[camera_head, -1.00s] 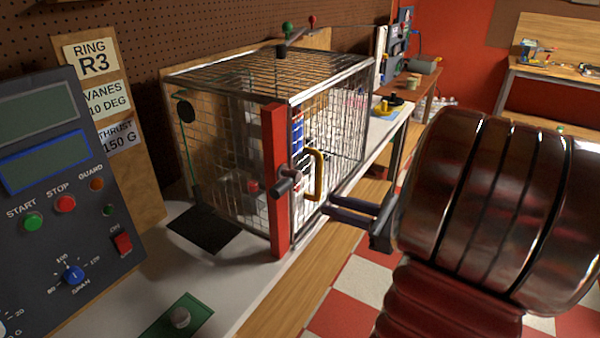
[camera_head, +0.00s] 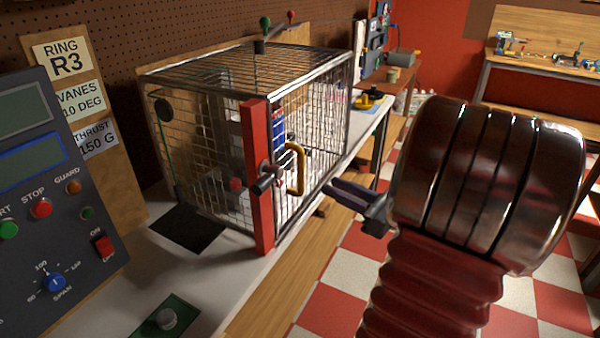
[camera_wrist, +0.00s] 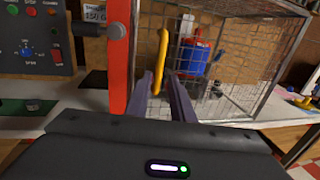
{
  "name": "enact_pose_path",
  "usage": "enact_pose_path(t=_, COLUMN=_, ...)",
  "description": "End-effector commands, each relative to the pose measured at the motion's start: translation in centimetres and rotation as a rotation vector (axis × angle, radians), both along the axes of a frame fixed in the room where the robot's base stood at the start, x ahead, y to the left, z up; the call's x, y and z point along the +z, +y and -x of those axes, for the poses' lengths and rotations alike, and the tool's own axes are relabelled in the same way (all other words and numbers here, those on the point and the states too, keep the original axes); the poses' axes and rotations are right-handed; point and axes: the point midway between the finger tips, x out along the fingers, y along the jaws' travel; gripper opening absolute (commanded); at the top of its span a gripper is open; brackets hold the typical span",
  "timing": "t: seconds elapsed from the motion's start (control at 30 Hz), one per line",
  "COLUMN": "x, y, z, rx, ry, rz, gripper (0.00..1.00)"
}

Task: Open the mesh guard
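The mesh guard (camera_head: 215,110) is a wire cage on the bench. Its front panel looks closed against the red post (camera_head: 257,200). A yellow handle (camera_head: 296,172) is on that panel beside the post, and it shows upright in the wrist view (camera_wrist: 160,62). A dark cylindrical knob (camera_head: 265,183) sticks out from the post; it also shows in the wrist view (camera_wrist: 117,31). My gripper (camera_head: 328,188) is open and empty, just right of the handle in the head view. In the wrist view its fingers (camera_wrist: 160,85) are apart, with the handle lined up between them. No contact is visible.
A control panel (camera_head: 50,190) with buttons stands at the left. A green plate with a round knob (camera_head: 167,319) lies on the near bench. Inside the cage are a blue-and-red object (camera_wrist: 194,55) and other parts. Open checkered floor (camera_head: 335,285) lies right of the bench.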

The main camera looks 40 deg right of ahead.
Motion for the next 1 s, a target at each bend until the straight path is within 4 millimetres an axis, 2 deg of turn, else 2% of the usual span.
enact_pose_path(t=0.8, x=0.0, y=1.5, z=-9.5, rx=0.003, ry=0.0, rz=0.0, gripper=0.22)
enact_pose_path(t=1.0, x=0.0, y=1.7, z=-11.1, rx=0.001, ry=0.0, rz=0.0, gripper=0.22)
